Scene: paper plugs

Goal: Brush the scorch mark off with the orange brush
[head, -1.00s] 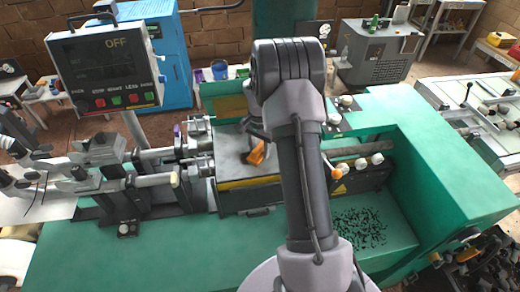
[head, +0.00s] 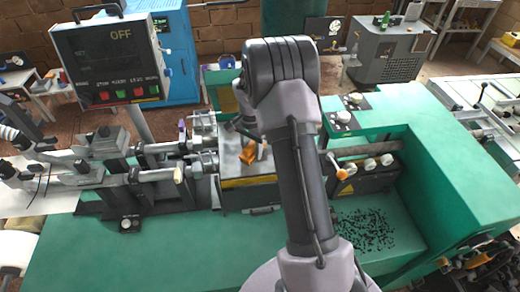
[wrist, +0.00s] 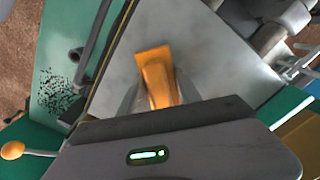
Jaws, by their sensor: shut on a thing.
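The orange brush (head: 248,152) is over the grey metal plate (head: 232,166) in the middle of the green machine; its handle also shows in the wrist view (wrist: 156,78). My gripper (wrist: 158,98) is shut on the brush, with a finger on each side of it. In the head view my arm hides much of the gripper and the right part of the plate. I cannot tell whether the brush touches the plate. No scorch mark can be made out on the visible part of the plate.
Metal clamps and rods (head: 150,165) stand just left of the plate. An orange-knobbed lever (head: 342,174) and white knobs are at its right. A control panel (head: 112,62) reading OFF stands at the back left. The green front deck (head: 170,245) is mostly clear.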

